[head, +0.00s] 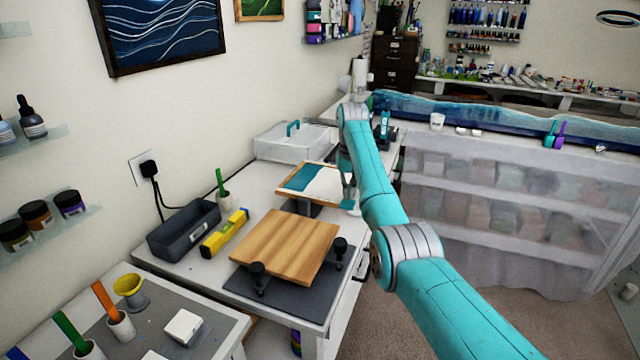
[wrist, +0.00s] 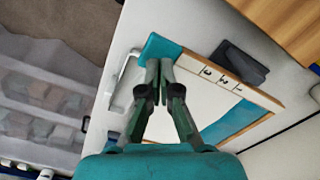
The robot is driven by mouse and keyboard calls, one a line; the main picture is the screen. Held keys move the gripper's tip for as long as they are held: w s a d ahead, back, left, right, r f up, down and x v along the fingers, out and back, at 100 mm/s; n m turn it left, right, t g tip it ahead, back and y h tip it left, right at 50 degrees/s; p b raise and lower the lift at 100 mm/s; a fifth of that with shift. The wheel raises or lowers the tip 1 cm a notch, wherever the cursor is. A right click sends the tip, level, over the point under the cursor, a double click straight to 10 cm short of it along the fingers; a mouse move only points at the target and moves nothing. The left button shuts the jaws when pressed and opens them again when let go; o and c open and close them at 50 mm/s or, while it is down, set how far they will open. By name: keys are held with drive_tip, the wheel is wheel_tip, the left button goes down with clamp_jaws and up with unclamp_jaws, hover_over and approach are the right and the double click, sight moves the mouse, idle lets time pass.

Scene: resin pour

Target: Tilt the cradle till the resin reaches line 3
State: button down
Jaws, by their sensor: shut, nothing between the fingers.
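The cradle (head: 325,168) is a wood-framed tray with a white bed, in the middle of the bench. Teal resin (head: 298,177) covers its left end in the head view, and the resin also shows at the lower right in the wrist view (wrist: 238,120). Small numbered marks (wrist: 222,79) run along one frame edge, and the resin's front lies near the mark closest to it. A teal tab (wrist: 160,47) is at the cradle's opposite end. My gripper (wrist: 160,63) is shut and empty, its fingertips over or against the tab; contact is unclear.
A wooden board (head: 285,245) on a dark base with black knobs stands in front of the cradle. A yellow level (head: 225,233) and a dark grey bin (head: 184,230) lie to the left. A white lidded box (head: 290,142) is behind. A plastic-draped shelf (head: 500,200) stands right.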

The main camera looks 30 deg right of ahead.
sight(348, 203)
drive_tip(key=shift+f, duration=1.9)
idle(6.1)
